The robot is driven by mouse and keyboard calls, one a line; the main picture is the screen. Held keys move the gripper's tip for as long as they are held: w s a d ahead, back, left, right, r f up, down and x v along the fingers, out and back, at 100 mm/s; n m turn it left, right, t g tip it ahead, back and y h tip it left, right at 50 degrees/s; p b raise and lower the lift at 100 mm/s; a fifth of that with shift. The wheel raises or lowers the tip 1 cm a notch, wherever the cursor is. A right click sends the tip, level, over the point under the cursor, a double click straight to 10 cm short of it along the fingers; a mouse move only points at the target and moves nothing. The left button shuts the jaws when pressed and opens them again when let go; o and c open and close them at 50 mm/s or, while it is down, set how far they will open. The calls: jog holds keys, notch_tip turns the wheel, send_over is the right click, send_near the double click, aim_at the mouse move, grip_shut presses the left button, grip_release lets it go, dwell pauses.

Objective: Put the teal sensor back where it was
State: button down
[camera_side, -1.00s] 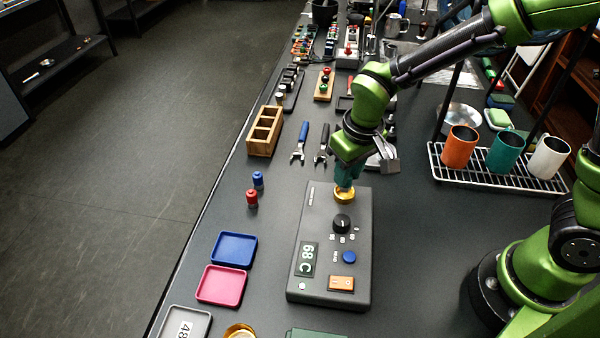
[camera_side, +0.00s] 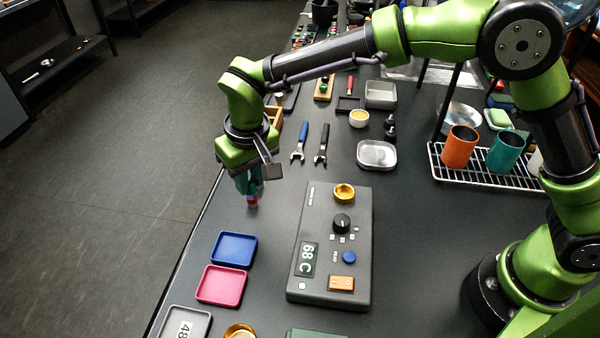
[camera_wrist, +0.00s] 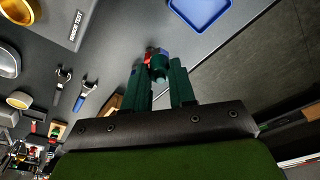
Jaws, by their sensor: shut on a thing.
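My gripper (camera_side: 249,188) is over the left part of the table, pointing down beside the small red cylinder (camera_side: 252,203). In the wrist view its dark green fingers (camera_wrist: 163,82) are shut on the teal sensor (camera_wrist: 160,70), a short round piece between the fingertips. The red cylinder (camera_wrist: 149,54) and a blue cylinder (camera_wrist: 164,51) show just past it. In the side view the gripper hides the blue cylinder and most of the sensor. I cannot tell whether the sensor touches the table. The brass socket (camera_side: 344,191) on the grey control box (camera_side: 325,270) looks empty.
A blue tray (camera_side: 234,249) and a pink tray (camera_side: 221,286) lie in front of the gripper. A wooden holder (camera_side: 276,117) stands behind it, near two wrenches (camera_side: 311,150). The table edge is close on the left. Bare table lies between gripper and box.

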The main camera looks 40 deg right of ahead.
jog(key=shift+m, duration=0.5)
jog(key=f, duration=0.3)
jog(key=w+a+f, duration=0.1)
jog(key=f, duration=0.4)
jog(key=shift+w+a+f, duration=0.25)
jog(key=shift+a+f, duration=0.05)
jog(key=shift+f, duration=0.2)
jog(key=c, duration=0.9)
grip_release()
jog(key=shift+r, duration=0.15)
